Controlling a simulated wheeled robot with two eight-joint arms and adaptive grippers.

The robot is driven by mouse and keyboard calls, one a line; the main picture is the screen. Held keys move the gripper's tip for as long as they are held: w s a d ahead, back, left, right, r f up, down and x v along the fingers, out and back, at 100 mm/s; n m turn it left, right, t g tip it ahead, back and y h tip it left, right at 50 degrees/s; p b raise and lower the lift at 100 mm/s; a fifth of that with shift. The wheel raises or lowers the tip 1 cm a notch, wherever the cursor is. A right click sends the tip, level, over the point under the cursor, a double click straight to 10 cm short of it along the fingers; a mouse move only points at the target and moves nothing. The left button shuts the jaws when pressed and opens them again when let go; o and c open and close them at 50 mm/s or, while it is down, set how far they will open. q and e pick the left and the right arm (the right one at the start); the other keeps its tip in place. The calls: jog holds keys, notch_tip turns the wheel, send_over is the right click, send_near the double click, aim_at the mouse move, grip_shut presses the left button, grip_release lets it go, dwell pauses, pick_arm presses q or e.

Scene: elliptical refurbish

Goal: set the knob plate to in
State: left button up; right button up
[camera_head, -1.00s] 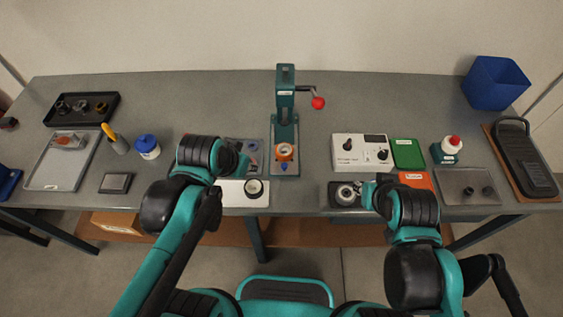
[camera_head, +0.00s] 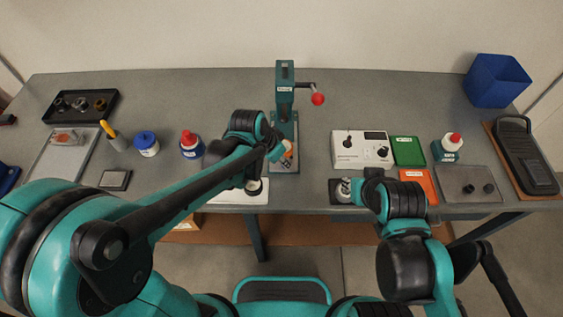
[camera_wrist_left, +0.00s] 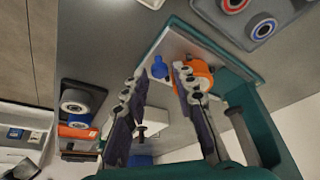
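The green press (camera_head: 284,110) stands at the table's middle, with a red-ball lever at its right. On its base are an orange round part (camera_head: 287,158) and, in the left wrist view, a small blue knob (camera_wrist_left: 160,68) on a pale plate (camera_wrist_left: 176,45). Which part is the knob plate I cannot tell for sure. My left gripper (camera_wrist_left: 161,76) is open, its two fingers spread just before the blue knob and orange part; the right finger overlaps the orange part. My right gripper (camera_head: 357,190) is at a dark block with a round metal part (camera_head: 343,190); its fingers are too small to read.
A white control box (camera_head: 361,150), green tray (camera_head: 408,152) and orange tray (camera_head: 417,182) lie right of the press. Bottles with blue (camera_head: 146,143) and red (camera_head: 190,143) caps stand left.

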pick_arm(q)
jog(key=shift+w+d+f, duration=0.1)
jog(key=shift+f, duration=0.35)
grip_shut()
jog(key=w, duration=1)
jog(key=shift+r+b, duration=0.1)
jog(key=shift+b, duration=0.25)
grip_release()
jog(key=shift+w, duration=0.1)
